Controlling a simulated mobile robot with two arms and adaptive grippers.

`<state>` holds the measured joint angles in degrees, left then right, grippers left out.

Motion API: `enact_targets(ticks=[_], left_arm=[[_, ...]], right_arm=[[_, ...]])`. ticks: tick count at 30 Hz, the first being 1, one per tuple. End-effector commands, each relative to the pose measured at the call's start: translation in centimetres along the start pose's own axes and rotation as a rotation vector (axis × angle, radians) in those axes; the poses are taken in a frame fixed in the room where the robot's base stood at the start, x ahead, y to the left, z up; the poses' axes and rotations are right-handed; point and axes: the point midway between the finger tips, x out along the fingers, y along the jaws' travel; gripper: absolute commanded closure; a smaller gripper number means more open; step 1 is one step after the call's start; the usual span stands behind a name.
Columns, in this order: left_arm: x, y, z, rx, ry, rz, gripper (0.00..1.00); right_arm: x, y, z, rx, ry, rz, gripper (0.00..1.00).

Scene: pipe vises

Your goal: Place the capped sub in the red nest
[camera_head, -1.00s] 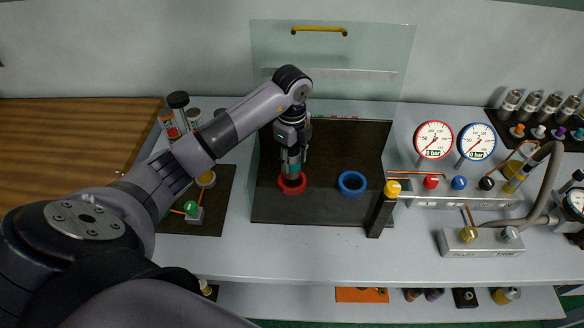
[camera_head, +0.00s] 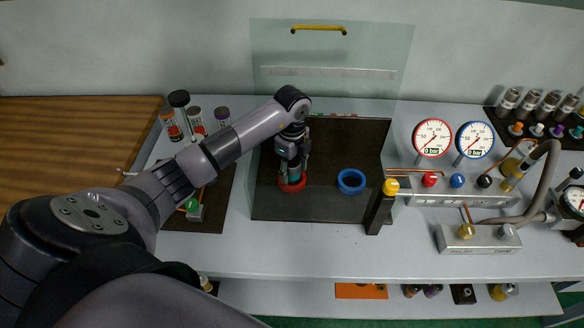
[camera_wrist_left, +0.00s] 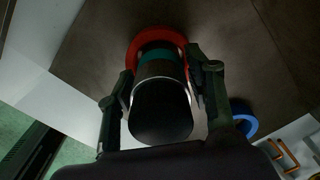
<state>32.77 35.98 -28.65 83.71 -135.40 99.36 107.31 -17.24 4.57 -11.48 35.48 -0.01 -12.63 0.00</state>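The capped sub (camera_wrist_left: 160,105) stands with its lower end inside the red ring of the red nest (camera_wrist_left: 181,40). In the left wrist view its dark cap faces me, and a teal band shows near the ring. In the head view the sub (camera_head: 292,174) is partly hidden by my left gripper (camera_head: 293,165), and the red nest (camera_head: 291,187) shows around its base. My left gripper (camera_wrist_left: 161,88) is open, with one finger on each side of the sub and small gaps between. My right gripper is not in view.
A blue nest (camera_head: 351,182) sits to the right on the same dark mat (camera_head: 330,209). A clear panel with a yellow handle (camera_head: 319,29) stands behind. Gauges and a manifold lie further right.

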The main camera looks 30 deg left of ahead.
Motion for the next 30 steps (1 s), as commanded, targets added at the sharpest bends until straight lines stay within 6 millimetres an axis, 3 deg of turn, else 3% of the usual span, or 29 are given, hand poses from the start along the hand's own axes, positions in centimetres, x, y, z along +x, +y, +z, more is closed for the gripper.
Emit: enact_targets(ticks=[4,16,30], left_arm=[[0.0,0.0,0.0,0.0,0.0,0.001,0.41],[-0.8,-0.1,0.0,0.001,-0.001,-0.003,0.41],[-10.0,-0.1,0.0,0.001,-0.001,-0.004,0.41]], right_arm=[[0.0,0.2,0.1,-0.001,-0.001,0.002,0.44],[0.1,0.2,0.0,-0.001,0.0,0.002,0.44],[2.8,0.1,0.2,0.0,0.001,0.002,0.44]])
